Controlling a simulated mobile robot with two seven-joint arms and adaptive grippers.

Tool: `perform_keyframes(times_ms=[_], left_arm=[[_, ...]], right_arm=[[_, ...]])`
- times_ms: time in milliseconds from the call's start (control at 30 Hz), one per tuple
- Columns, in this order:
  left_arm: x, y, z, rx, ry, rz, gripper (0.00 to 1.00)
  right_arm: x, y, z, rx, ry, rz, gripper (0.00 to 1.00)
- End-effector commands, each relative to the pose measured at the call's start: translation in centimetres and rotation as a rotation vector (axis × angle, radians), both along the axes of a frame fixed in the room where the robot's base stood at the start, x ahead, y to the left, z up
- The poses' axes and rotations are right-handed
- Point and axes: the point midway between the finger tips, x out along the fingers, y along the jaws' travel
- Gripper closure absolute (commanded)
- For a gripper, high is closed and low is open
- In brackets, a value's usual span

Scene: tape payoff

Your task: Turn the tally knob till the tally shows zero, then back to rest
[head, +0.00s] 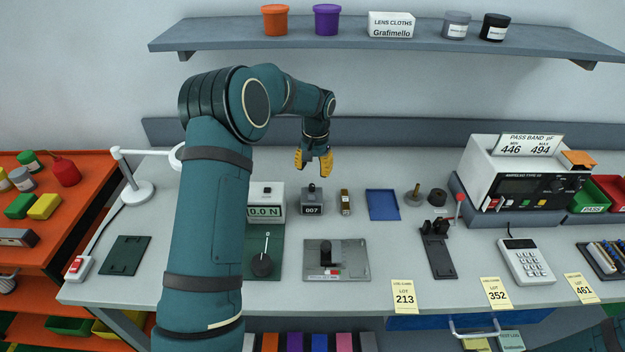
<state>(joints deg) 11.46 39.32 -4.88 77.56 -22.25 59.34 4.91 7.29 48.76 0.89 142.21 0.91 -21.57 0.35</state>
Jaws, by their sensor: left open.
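The tally (312,208) is a small grey box on the bench with a window that reads 007. A small knob (312,188) shows at its top. My left gripper (313,166) has yellow fingers, points down and is open and empty. In the picture it sits just above the tally, apart from the knob; how far it is in depth I cannot tell. My right gripper is out of the picture.
A white meter reading 0.0 N (266,211) stands close left of the tally, and a small brass-coloured upright piece (345,203) close right. A blue tray (382,205) lies further right. A shelf (390,38) with tubs hangs above. My left arm hides part of the bench's left side.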

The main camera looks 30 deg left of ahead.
Motion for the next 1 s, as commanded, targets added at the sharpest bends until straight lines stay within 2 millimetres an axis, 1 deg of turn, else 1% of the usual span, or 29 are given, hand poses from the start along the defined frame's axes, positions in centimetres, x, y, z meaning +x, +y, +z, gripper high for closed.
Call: perform_keyframes(times_ms=[33,100,200,300,433,733,767,867,1000], left_arm=[[0.1,0.0,1.1,0.001,-0.003,0.001,0.50],[0.1,-0.1,2.2,0.001,-0.003,0.000,0.50],[0.1,-0.2,3.6,0.001,-0.003,0.000,0.50],[0.0,-0.2,4.3,0.001,-0.001,0.000,0.50],[0.0,-0.2,4.8,0.000,0.001,0.000,0.50],[0.0,-0.3,4.8,0.000,0.001,0.010,0.50],[0.0,-0.3,4.9,-0.001,0.003,0.025,0.50],[0.1,-0.3,5.4,-0.004,0.008,0.157,0.50],[0.3,-0.3,6.2,-0.003,0.010,0.421,0.50]], right_arm=[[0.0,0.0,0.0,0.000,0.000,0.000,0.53],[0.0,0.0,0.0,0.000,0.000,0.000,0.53],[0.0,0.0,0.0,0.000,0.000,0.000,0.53],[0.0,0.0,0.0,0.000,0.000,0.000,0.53],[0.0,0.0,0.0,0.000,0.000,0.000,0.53],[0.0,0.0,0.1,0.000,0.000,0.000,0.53],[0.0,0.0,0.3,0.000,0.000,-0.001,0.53],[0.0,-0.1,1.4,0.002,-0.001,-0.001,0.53],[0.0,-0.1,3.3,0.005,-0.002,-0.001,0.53]])
